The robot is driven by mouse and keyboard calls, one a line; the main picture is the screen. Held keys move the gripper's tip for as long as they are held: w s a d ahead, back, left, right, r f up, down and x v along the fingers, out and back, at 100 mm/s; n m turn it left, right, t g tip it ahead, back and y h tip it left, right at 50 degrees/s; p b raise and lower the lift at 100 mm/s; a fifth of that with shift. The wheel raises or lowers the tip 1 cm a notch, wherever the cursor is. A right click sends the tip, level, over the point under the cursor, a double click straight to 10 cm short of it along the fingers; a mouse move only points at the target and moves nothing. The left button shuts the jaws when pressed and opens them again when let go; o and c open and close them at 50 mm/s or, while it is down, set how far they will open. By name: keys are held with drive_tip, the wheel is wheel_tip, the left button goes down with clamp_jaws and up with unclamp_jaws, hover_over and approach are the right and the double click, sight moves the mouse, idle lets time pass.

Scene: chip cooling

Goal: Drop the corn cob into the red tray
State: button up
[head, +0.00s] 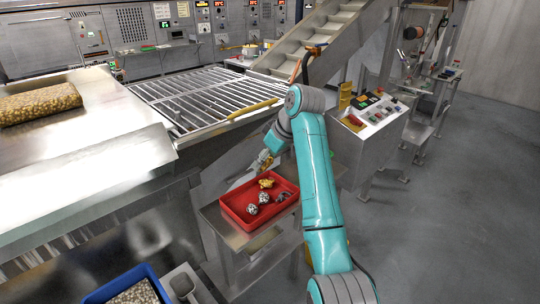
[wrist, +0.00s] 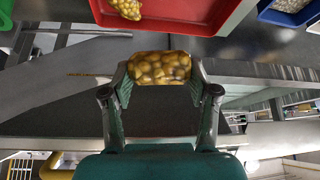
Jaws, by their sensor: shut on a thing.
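The corn cob (wrist: 160,68) is yellow-brown and lumpy, held crosswise between the fingertips of my gripper (wrist: 160,72) in the wrist view. In the head view my gripper (head: 265,162) is just beyond the back left edge of the red tray (head: 237,214), with the yellow cob (head: 265,158) partly hidden by it. In the wrist view the red tray (wrist: 185,14) lies at the top, and the held cob appears outside its rim. Its height relative to the rim is hard to judge.
The tray holds a yellow piece (head: 266,183) and several silvery lumps (head: 252,209). It sits on a low metal stand (head: 228,232). A slatted metal table (head: 195,100) is behind left, a control panel (head: 373,112) to the right, a blue bin (head: 118,284) at front left.

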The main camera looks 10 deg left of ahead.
drive_tip(key=shift+f, duration=2.8)
drive_tip(key=o, duration=0.9)
drive_tip(key=shift+v, duration=3.75)
